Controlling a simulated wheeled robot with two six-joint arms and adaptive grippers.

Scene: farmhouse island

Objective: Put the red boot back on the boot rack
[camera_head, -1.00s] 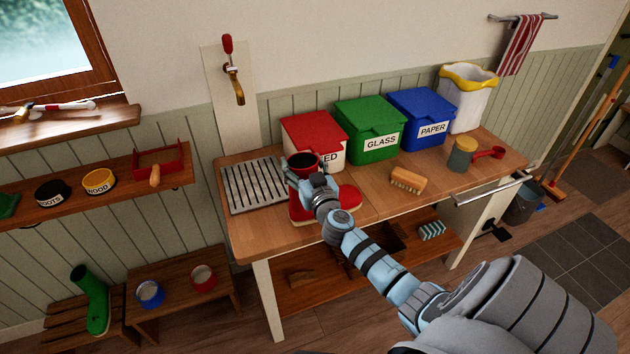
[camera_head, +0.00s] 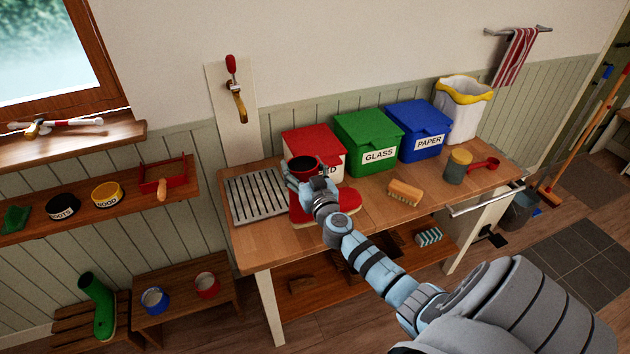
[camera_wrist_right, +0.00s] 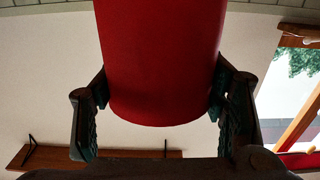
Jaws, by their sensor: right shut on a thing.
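The red boot (camera_head: 343,201) is upright on the wooden bench, its toe to the right, in front of the red bin. My right gripper (camera_head: 308,179) is shut on the boot's shaft below its dark opening. The right wrist view shows the red shaft (camera_wrist_right: 162,65) between the two fingers. I cannot tell whether the sole touches the bench. The boot rack (camera_head: 72,326) is a low slatted wooden stand at the lower left, with a green boot (camera_head: 101,308) on it. My left gripper is not in view.
A metal drain grid (camera_head: 255,194) lies left of the boot. Red, green (camera_head: 366,140) and blue (camera_head: 424,130) bins stand behind. A brush (camera_head: 405,192) lies to the right. A low stool (camera_head: 180,312) with two cups is beside the rack; a wall shelf (camera_head: 130,196) is above.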

